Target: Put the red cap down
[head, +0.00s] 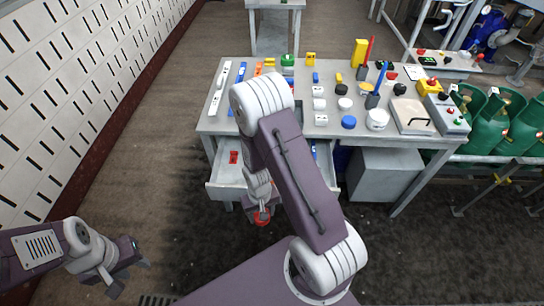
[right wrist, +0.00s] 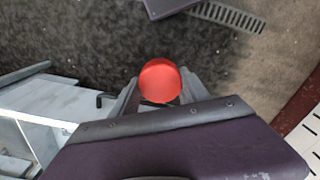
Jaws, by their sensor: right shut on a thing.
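The red cap (head: 262,218) is held in my right gripper (head: 261,208), in front of the open drawer and above the dark floor in the head view. In the right wrist view the round red cap (right wrist: 160,80) sits between the two fingers of the gripper (right wrist: 160,98), which are shut on it. Its underside is hidden. My left gripper (head: 131,275) is at the lower left, empty, with its fingers apart, far from the table.
The workbench (head: 207,122) carries many small coloured parts, with grey boxes at its right. An open drawer (head: 222,187) below its front left holds a red piece (head: 233,157). Green cylinders (head: 485,118) stand at the right. The floor in front is clear.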

